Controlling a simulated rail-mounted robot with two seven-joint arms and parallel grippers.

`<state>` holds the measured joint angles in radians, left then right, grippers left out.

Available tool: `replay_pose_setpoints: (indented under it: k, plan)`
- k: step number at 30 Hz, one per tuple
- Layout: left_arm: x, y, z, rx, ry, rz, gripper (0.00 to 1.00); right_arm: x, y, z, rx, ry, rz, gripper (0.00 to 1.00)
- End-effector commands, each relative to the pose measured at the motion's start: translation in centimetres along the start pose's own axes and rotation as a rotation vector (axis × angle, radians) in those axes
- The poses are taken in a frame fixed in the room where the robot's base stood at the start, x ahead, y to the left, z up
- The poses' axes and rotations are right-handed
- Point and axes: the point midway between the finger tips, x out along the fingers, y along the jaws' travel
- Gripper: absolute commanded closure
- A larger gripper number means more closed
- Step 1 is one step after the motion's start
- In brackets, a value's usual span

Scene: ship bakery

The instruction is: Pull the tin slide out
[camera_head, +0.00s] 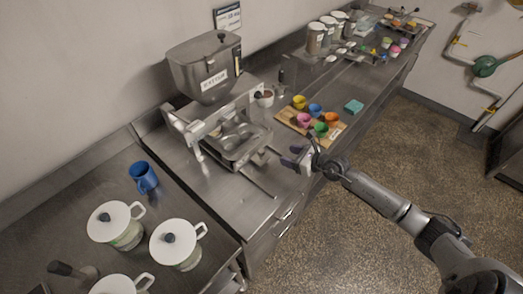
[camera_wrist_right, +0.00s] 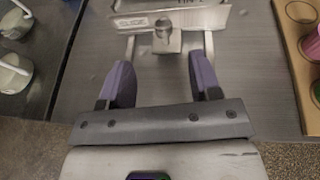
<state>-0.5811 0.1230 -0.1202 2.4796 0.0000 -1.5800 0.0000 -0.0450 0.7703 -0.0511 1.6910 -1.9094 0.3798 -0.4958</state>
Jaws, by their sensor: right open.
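The metal tin slide (camera_head: 240,143) sits under the grey hopper (camera_head: 205,65) on the steel counter in the head view. In the right wrist view, its front plate (camera_wrist_right: 130,22) carries lettering, partly cut off by the top edge. A small metal knob (camera_wrist_right: 166,38) sticks out from the plate towards me. My right gripper (camera_wrist_right: 162,76) is open, with its purple fingers apart and nothing between them. The knob lies ahead of the fingertips, roughly centred between them. In the head view, the right gripper (camera_head: 298,156) is in front of the slide, above the counter's front edge. My left gripper is not in view.
A wooden board (camera_head: 292,119) with several coloured cups lies right of the slide. A blue mug (camera_head: 143,177) and several white-lidded pots (camera_head: 177,244) stand at left. A teal block (camera_head: 354,106) and several jars are farther back. The floor before the counter is clear.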

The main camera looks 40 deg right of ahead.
Motion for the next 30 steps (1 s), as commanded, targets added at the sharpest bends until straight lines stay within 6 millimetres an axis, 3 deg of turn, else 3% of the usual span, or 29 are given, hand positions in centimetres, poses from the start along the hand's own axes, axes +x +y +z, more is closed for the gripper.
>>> replay_pose_setpoints:
  k: [8,21,30]
  plan:
    - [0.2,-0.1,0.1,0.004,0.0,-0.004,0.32,1.4,-0.3,-1.2,-0.052,0.062,0.005,0.42]
    - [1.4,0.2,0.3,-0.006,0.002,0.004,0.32,9.2,-0.1,-1.7,-0.048,0.059,0.007,0.42]
    - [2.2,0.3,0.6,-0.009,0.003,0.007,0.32,12.8,-0.1,-1.9,-0.049,0.06,0.006,0.42]
